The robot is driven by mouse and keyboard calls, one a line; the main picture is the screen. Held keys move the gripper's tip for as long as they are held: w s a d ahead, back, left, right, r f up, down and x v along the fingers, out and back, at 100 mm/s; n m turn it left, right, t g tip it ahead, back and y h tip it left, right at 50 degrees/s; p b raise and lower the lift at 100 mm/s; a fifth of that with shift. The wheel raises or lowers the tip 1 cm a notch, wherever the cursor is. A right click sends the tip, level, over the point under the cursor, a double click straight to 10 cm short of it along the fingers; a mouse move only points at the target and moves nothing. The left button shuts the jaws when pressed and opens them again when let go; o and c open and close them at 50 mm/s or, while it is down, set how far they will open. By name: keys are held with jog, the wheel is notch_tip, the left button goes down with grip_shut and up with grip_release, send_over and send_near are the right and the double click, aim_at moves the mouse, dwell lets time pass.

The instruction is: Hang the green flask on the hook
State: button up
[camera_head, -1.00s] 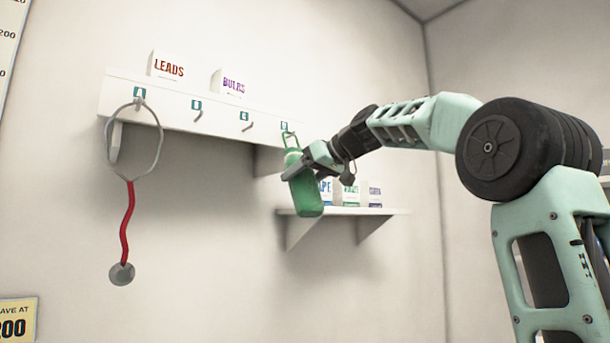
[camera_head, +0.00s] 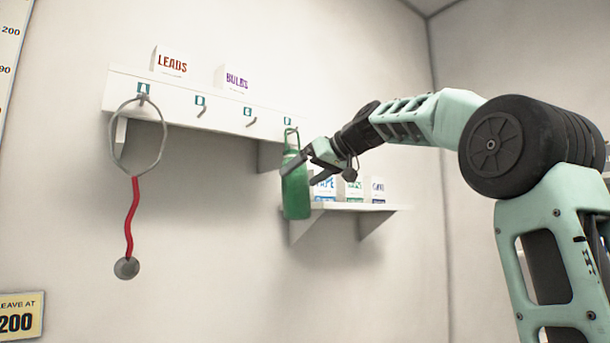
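The green flask (camera_head: 296,195) is upright below the rightmost hook on the white rack. Its carrying loop (camera_head: 291,138) is at that hook, just under the teal tag (camera_head: 288,121); the hook itself is hard to make out behind the loop. My gripper (camera_head: 303,174) is open at the flask's right side. Its two fingers are spread, with one crossing in front of the flask's upper part and the other apart from it on the right.
The white rack (camera_head: 178,106) has other hooks; a stethoscope (camera_head: 130,205) hangs at the leftmost. Boxes marked LEADS (camera_head: 172,64) and BULBS (camera_head: 236,79) stand on top. A lower shelf (camera_head: 345,207) with small boxes is behind and right of the flask.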

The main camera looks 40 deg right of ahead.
jog(key=b+v, duration=0.4)
jog(key=v, duration=1.3)
jog(key=shift+s, duration=0.2)
jog(key=shift+w+r, duration=0.1)
